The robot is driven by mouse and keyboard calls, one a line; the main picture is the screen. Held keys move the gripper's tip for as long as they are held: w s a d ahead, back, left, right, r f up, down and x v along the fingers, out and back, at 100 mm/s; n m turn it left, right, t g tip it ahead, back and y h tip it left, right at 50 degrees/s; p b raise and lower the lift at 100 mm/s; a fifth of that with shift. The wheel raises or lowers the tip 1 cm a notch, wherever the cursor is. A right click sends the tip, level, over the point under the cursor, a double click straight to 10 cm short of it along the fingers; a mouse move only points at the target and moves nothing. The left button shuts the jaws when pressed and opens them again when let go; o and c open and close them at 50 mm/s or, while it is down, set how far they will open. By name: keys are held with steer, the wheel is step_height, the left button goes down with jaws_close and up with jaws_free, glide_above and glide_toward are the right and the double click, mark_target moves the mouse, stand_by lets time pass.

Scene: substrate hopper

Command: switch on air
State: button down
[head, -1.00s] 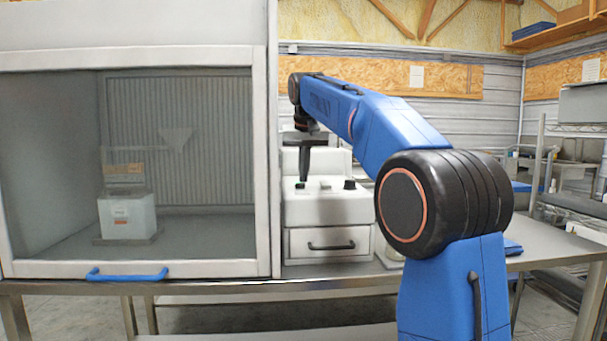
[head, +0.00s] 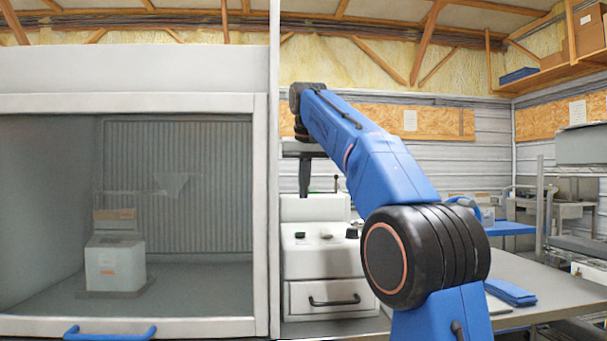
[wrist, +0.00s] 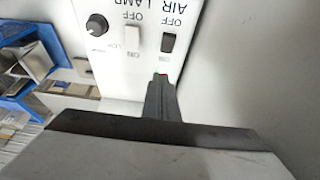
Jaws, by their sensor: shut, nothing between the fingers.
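The white control box (head: 318,262) stands on the bench right of the glass-fronted cabinet. In the wrist view its panel is upside down. The dark air switch (wrist: 169,42) sits under the AIR label, between OFF and ON marks; I cannot tell which way it is tipped. It also shows in the head view (head: 300,235). My gripper (wrist: 160,84) is shut and empty. In the head view my gripper (head: 304,194) points down above the box, apart from the switches. A small green spot and a reddish one show by the fingertips, partly hidden.
A pale lamp switch (wrist: 133,38) and a black knob (wrist: 97,25) sit beside the air switch. The cabinet (head: 262,200) stands close on the left. A folded blue cloth (head: 510,292) lies on the bench at right, with bare bench around it.

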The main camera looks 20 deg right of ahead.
steer(key=shift+r, duration=2.2)
steer(key=s+a+f+n, duration=0.1)
steer(key=s+a+f, duration=0.1)
steer(key=s+f, duration=1.8)
steer(key=s+a+f+n+y, duration=0.1)
steer(key=s+a+f+n, duration=0.1)
steer(key=s+f, duration=1.9)
step_height(320, 180, down, 8)
steer(key=shift+s+a+f+t, duration=0.15)
steer(key=shift+a+t, duration=0.15)
steer(key=shift+a, duration=0.4)
